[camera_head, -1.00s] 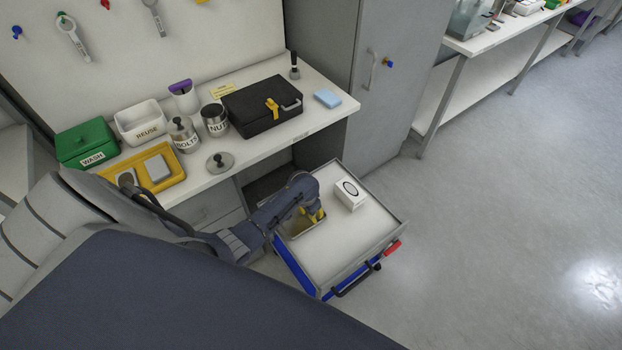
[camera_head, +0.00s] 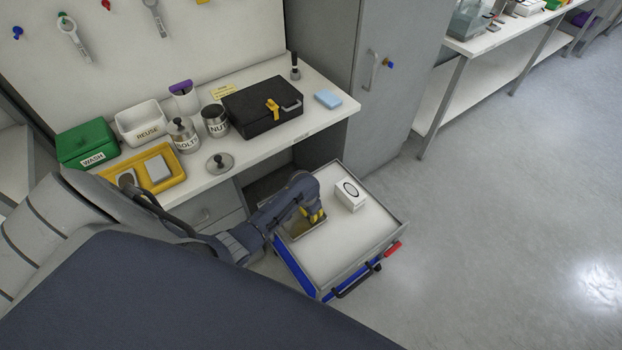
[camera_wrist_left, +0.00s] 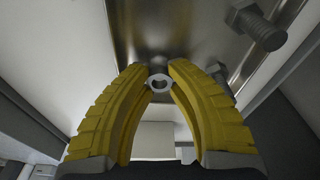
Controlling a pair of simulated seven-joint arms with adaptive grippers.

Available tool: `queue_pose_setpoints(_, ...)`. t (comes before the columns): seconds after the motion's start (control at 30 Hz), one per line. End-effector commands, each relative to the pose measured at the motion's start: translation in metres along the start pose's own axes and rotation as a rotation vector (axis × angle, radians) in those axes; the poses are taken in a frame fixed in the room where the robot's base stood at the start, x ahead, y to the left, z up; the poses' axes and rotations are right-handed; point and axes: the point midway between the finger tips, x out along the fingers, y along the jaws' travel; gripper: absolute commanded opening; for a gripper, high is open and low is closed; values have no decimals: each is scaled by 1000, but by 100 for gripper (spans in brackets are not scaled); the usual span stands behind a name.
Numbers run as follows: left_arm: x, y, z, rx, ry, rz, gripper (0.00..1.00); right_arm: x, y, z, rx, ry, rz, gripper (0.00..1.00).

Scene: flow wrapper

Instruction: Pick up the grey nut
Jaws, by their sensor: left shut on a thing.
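The grey nut (camera_wrist_left: 159,83) is a small ring between the yellow fingertips of my left gripper (camera_wrist_left: 158,74) in the left wrist view. The fingers are shut on it, over a shiny metal tray (camera_wrist_left: 150,30). A grey bolt (camera_wrist_left: 256,27) lies in the tray to the right, and another dark bolt part shows behind the right finger. My right gripper is not in view.
A white box (camera_head: 350,196) with an oval mark stands in the drawer beside my gripper. On the bench are a BOLTS jar (camera_head: 184,136), a NUTS jar (camera_head: 215,121), a black case (camera_head: 262,105), a yellow tray (camera_head: 170,181) and a REUSE bin (camera_head: 143,124).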

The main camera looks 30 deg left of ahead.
Motion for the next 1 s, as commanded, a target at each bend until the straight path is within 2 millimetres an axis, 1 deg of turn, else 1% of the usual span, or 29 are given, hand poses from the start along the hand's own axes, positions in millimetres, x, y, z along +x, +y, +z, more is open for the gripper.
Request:
queue_pose_setpoints(0.17, -23, -1, -4, 1, 5, -2, 0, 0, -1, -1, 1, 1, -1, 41)
queue_pose_setpoints(0.27, -45, 0, -8, 1, 6, -2, 0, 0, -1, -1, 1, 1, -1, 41)
queue_pose_setpoints(0.5, -105, -1, -17, 1, 6, -3, 0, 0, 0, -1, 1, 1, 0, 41)
queue_pose_setpoints(0.7, -144, 0, -23, 0, 5, -2, 0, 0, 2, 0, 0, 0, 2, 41)
queue_pose_setpoints(0.83, -163, -1, -25, 1, 4, -3, 0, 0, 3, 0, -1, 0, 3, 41)
queue_pose_setpoints(1.0, -178, 0, -28, -1, 3, -1, 0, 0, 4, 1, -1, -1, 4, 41)
